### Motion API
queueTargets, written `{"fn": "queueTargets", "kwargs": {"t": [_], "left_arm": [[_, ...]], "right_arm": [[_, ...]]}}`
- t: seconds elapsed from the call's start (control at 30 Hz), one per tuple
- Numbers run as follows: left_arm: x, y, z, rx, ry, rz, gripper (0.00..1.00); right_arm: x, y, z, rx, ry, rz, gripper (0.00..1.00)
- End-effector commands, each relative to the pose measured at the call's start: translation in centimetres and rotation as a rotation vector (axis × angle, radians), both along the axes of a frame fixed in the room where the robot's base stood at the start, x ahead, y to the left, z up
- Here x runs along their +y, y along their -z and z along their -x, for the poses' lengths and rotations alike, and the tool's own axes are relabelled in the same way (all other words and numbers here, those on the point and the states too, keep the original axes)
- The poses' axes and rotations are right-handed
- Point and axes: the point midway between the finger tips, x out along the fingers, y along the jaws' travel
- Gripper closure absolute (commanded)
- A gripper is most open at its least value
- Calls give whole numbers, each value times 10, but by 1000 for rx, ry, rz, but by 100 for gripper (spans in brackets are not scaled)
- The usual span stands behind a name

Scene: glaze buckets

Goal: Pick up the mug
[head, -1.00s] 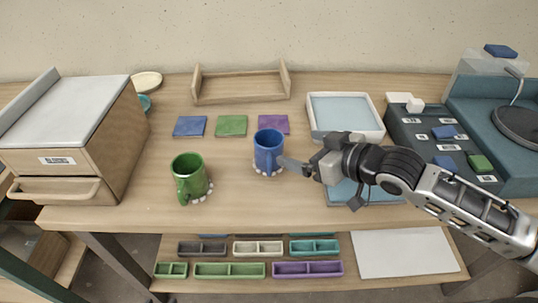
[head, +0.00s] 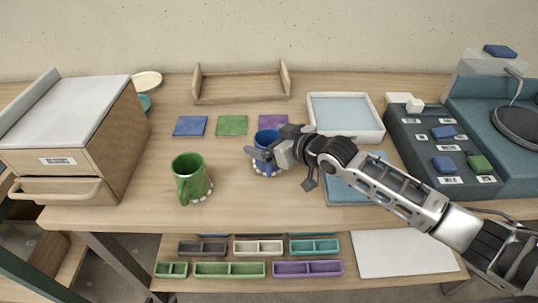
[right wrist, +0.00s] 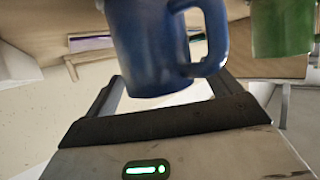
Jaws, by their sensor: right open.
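A blue mug (head: 266,137) stands upright on the table, a little right of the middle in the head view, with a white spotted base. A green mug (head: 190,178) stands to its left. My right gripper (head: 262,155) is at the blue mug, in front of it in the head view and hiding part of its body and handle. In the right wrist view the blue mug (right wrist: 148,50) lies just beyond the open fingers (right wrist: 165,92), its handle to the right. The green mug (right wrist: 282,28) shows behind it. Contact cannot be told. My left gripper is not in view.
Blue, green and purple tiles lie behind the mugs, with a wooden rack (head: 240,88) further back. A white-rimmed tray (head: 345,132) is at the right. A wooden drawer box (head: 75,150) stands at the left. The table front between the mugs is clear.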

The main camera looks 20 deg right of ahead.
Motion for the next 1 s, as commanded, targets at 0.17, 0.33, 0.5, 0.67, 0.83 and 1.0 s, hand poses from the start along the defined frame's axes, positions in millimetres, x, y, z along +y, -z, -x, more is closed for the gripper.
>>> {"fn": "queueTargets", "kwargs": {"t": [0.17,0.33,0.5,0.67,0.83,1.0], "left_arm": [[0,0,-1,-2,-1,1,64],[0,0,-1,0,-3,2,64],[0,0,-1,0,-3,2,64],[0,0,0,3,-2,3,64],[0,3,3,8,-2,3,64],[-1,1,4,11,-2,3,64]], "right_arm": [[0,0,0,0,0,0,21],[0,0,0,0,0,0,68],[0,-2,0,-4,0,-1,83],[0,-3,0,-5,0,-2,83],[-1,-16,0,-7,0,-1,83],[-2,-47,11,-6,-2,-1,83]]}}
